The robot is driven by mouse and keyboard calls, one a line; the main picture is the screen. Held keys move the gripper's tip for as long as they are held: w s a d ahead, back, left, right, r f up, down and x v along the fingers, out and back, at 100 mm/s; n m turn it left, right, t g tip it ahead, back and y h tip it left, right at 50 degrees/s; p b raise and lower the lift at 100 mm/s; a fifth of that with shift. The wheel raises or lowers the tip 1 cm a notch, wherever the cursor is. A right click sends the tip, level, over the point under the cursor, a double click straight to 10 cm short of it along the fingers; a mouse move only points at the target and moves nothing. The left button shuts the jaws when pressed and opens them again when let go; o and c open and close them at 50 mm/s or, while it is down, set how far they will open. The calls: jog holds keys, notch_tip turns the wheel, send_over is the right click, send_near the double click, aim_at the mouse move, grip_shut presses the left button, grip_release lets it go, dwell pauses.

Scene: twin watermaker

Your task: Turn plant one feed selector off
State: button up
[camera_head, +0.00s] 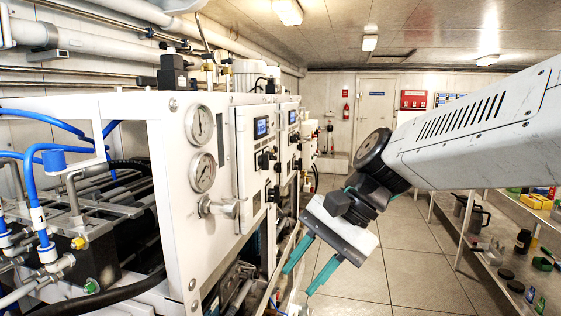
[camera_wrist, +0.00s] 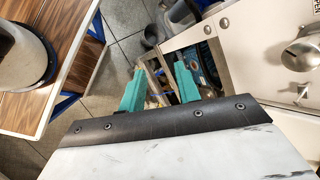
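The near white watermaker cabinet (camera_head: 180,160) stands at left with two round gauges and a steel valve handle (camera_head: 220,207) below them. Black knobs (camera_head: 263,160) sit beside a small display on the door behind it. In the wrist view the open gripper (camera_wrist: 160,90) is clear of a white panel (camera_wrist: 255,35) bearing a round steel part (camera_wrist: 301,54).
A second unit with a display (camera_head: 292,117) stands farther along the row. Shelves (camera_head: 490,235) with bottles and tools line the right. The tiled aisle (camera_head: 400,260) between is clear. A wood-topped surface (camera_wrist: 60,55) is at left in the wrist view.

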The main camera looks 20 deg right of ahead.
jog(key=w+d+r+m+t+y, duration=0.1)
jog(key=w+r+m+t+y, duration=0.3)
jog(key=w+m, duration=0.5)
jog(key=m+t+y, duration=0.3)
jog(key=m+t, duration=0.3)
jog(key=m, duration=0.1)
send_near(264, 162)
jog(key=x, duration=0.8)
jog(key=shift+w+d+r, duration=0.15)
jog(key=shift+w, duration=0.15)
jog(key=c, duration=0.7)
